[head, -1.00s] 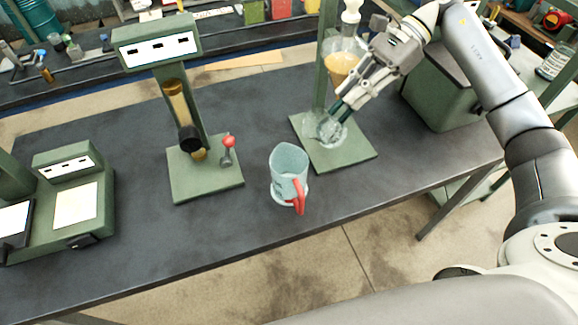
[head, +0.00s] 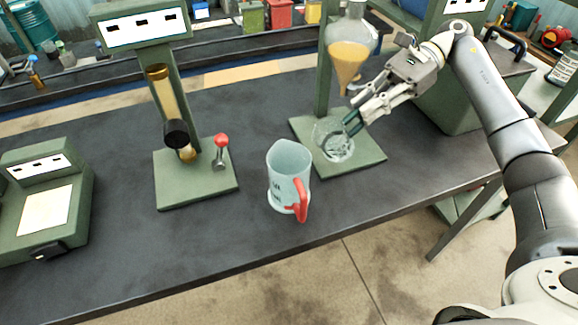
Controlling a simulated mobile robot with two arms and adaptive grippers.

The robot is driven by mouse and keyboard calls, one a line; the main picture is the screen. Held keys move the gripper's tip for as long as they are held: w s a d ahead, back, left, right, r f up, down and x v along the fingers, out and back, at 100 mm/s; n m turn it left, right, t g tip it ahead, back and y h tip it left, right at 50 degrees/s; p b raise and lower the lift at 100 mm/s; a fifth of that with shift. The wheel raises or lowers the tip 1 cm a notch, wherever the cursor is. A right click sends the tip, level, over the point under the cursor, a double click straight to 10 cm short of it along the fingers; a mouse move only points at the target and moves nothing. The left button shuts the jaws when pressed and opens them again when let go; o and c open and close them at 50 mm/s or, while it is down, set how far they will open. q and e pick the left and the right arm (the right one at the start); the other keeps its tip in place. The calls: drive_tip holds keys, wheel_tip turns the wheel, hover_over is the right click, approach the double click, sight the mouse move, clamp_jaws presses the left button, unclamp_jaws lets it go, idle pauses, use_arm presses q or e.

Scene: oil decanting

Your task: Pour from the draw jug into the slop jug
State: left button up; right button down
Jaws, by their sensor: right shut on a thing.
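A clear glass jug (head: 324,146) stands on the green base plate (head: 362,165) of a stand, below a funnel. My right gripper (head: 352,122) reaches in from the right and is shut on this jug at its right upper side. A larger clear jug with a red handle (head: 284,172) stands upright on the dark bench, to the left and nearer. It has dark print on its side and looks empty. Which jug is the draw jug and which the slop jug is not readable. My left gripper is out of view.
A glass funnel of amber liquid (head: 349,58) hangs just above the gripped jug. A green stand with a tube and red-knobbed lever (head: 221,145) is left, a scale-like device (head: 45,215) farther left. The dark bench (head: 120,245) is bare near its front edge.

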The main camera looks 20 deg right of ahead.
drive_tip(key=d+r+g+y+b, duration=0.1)
drive_tip(key=d+r+y+b, duration=0.3)
drive_tip(key=d+y, duration=0.1)
drive_tip(key=shift+w+r, duration=0.25)
drive_tip(key=shift+w, duration=0.2)
idle(0.3)
